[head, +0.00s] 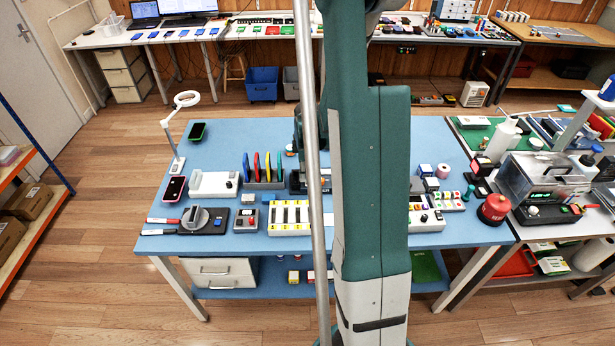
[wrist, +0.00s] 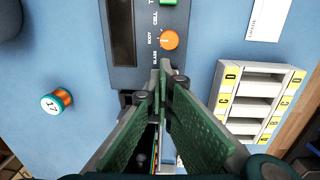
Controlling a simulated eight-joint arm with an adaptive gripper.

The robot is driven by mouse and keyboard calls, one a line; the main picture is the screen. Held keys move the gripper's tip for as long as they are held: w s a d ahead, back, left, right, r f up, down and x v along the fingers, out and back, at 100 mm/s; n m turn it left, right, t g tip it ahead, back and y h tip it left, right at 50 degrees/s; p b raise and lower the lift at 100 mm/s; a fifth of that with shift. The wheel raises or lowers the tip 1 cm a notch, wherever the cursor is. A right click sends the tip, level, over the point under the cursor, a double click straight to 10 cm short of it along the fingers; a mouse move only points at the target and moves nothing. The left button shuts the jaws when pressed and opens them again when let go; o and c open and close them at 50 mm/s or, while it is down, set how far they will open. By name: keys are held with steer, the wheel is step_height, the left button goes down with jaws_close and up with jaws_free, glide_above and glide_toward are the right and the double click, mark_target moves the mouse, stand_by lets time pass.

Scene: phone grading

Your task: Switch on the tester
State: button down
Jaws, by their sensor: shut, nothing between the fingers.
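A dark grey device (wrist: 124,75), which looks like the tester, shows in the wrist view. It has a dark slot, an orange knob (wrist: 169,40) with words such as CELL and BODY beside it, and a green part (wrist: 168,2) cut off at the top edge. My gripper (wrist: 164,72) is shut and empty, its green-padded fingers meeting over the near end of the device, just below the knob in the picture. I cannot tell whether the tips touch it. In the head view my arm and a pole hide the gripper and most of that device.
In the wrist view a white rack (wrist: 257,66) with yellow lettered labels stands right, and a spool-like piece (wrist: 57,102) marked 17 lies left. In the head view, coloured upright pieces (head: 262,165), a ring lamp (head: 187,99) and a phone (head: 174,189) share the blue table (head: 232,135).

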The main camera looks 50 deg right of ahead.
mark_target(308, 185)
steer(key=shift+f, duration=0.1)
steer(key=shift+s+a, duration=0.6)
stand_by(0.3)
step_height(308, 185, up, 14)
steer(key=s+a+p, duration=0.1)
steer(key=p, duration=0.1)
steer(key=shift+s+a, duration=0.15)
stand_by(0.6)
stand_by(0.4)
steer(key=shift+w+d+r+t+h, duration=0.3)
steer(key=shift+w+d+t+h, duration=0.1)
steer(key=shift+w+d, duration=0.1)
steer(key=shift+f, duration=0.1)
steer(key=shift+w+d+f+b, duration=0.2)
steer(key=shift+f+b, duration=0.05)
steer(key=shift+f, duration=2.05)
steer(key=shift+w+d+f+b, duration=0.25)
steer(key=shift+f+b, duration=0.05)
steer(key=shift+f, duration=1.95)
steer(key=shift+w+d+f+b, duration=0.2)
steer(key=shift+f+b, duration=0.05)
steer(key=shift+f, duration=2.05)
